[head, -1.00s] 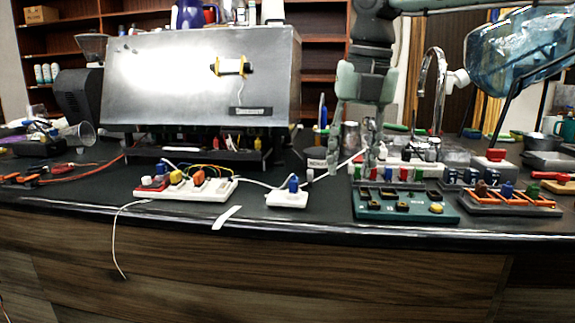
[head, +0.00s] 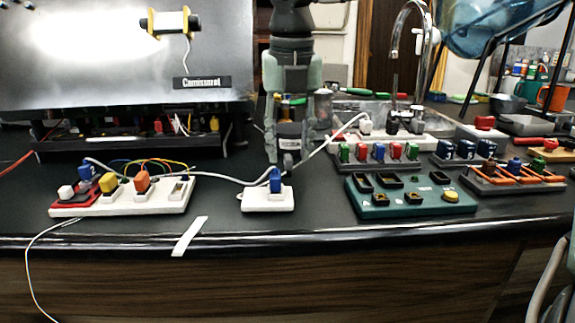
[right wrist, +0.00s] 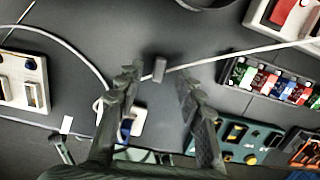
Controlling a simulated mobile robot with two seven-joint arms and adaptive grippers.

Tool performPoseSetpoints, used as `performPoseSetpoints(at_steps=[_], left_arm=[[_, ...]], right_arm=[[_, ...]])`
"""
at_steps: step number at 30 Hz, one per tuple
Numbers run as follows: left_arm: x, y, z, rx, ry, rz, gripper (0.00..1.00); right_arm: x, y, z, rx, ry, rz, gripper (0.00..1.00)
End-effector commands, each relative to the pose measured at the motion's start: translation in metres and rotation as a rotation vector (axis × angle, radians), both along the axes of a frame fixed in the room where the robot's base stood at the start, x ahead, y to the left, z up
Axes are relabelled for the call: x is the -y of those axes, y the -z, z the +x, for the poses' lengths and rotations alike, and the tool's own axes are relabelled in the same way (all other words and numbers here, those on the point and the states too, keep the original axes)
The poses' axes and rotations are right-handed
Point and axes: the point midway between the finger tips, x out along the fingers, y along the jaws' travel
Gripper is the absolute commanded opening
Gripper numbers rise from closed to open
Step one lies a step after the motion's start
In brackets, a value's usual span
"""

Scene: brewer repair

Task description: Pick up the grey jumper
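The grey jumper (right wrist: 158,68) is a small upright block at the white cable in the right wrist view. It stands between the two fingers of my right gripper (right wrist: 160,82), which are apart with a gap on each side. In the head view the right gripper (head: 285,152) points down behind the small white block with a blue plug (head: 268,200). There the grey jumper (head: 288,162) shows small between the fingers, partly hard to make out.
A white board with coloured plugs (head: 125,205) lies at left. A green board (head: 410,205) and a rack of coloured jumpers (head: 375,163) stand at right. A white cable (head: 225,179) runs across the counter. A metal brewer (head: 120,70) stands behind.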

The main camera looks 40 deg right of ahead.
Motion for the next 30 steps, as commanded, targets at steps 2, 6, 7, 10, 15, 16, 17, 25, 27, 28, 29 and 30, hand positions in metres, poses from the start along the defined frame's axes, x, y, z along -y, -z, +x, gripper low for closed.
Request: performPoseSetpoints(at_steps=[2, 6, 7, 10, 15, 16, 17, 25, 27, 28, 29, 30], left_arm=[[0.000, 0.005, -0.001, -0.006, 0.000, -0.001, 0.36], [0.000, 0.007, 0.003, 0.000, 0.000, -0.002, 0.36], [0.000, 0.007, 0.005, 0.002, 0.000, -0.002, 0.36], [0.000, 0.005, 0.009, 0.010, 0.001, -0.002, 0.36], [0.000, 0.003, 0.011, 0.014, 0.000, -0.003, 0.36], [0.001, 0.003, 0.011, 0.014, 0.000, -0.003, 0.36], [0.001, 0.003, 0.011, 0.015, 0.001, -0.003, 0.36], [0.001, 0.001, 0.009, 0.015, 0.002, -0.003, 0.36], [0.001, 0.001, 0.008, 0.014, 0.001, -0.003, 0.36], [0.000, 0.002, 0.008, 0.013, 0.001, -0.003, 0.36], [0.000, 0.002, 0.008, 0.013, 0.001, -0.003, 0.36], [0.000, 0.002, 0.008, 0.012, 0.001, -0.003, 0.36]], right_arm=[[0.001, 0.011, 0.002, -0.002, -0.001, 0.000, 0.37], [0.001, 0.018, 0.003, 0.001, 0.001, 0.001, 0.37], [0.001, 0.018, 0.003, 0.001, 0.001, 0.001, 0.37], [0.001, 0.018, 0.003, 0.001, 0.001, 0.001, 0.37], [0.001, 0.018, 0.003, 0.001, 0.001, 0.000, 0.23], [0.001, 0.018, 0.003, 0.001, 0.001, 0.000, 0.20], [0.001, 0.018, 0.003, 0.001, 0.001, 0.000, 0.16], [0.001, 0.018, 0.003, 0.002, 0.001, -0.001, 0.00], [0.001, 0.018, 0.003, 0.002, 0.001, -0.001, 0.00], [0.001, 0.018, 0.003, 0.002, 0.001, -0.001, 0.00], [0.001, 0.017, 0.003, 0.002, 0.001, -0.001, 0.00], [0.001, 0.017, 0.003, 0.002, 0.001, -0.001, 0.00]])
